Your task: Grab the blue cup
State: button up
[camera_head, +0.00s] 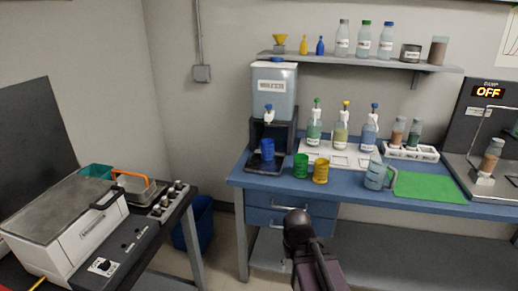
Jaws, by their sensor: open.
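The blue cup (267,149) stands upright on the dark tray of the water dispenser (274,90), under its tap, at the left end of the blue workbench. A green cup (300,166) and a yellow cup (321,171) stand just to its right, apart from it. A dark part of my arm rises from the bottom middle, in front of the bench and well short of the blue cup. I see no gripper fingers, and nothing touches the cup.
A clear jug (376,173) stands right of the cups, beside a green mat (430,187). Pump bottles stand behind on a white tray (335,157). A wall shelf (360,62) hangs above. A box-shaped machine (65,225) is at left, with a blue bin (195,225) between.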

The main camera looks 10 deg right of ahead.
aim_at(268, 150)
jog(key=u, duration=0.2)
jog(key=i, duration=1)
jog(key=z, duration=0.25)
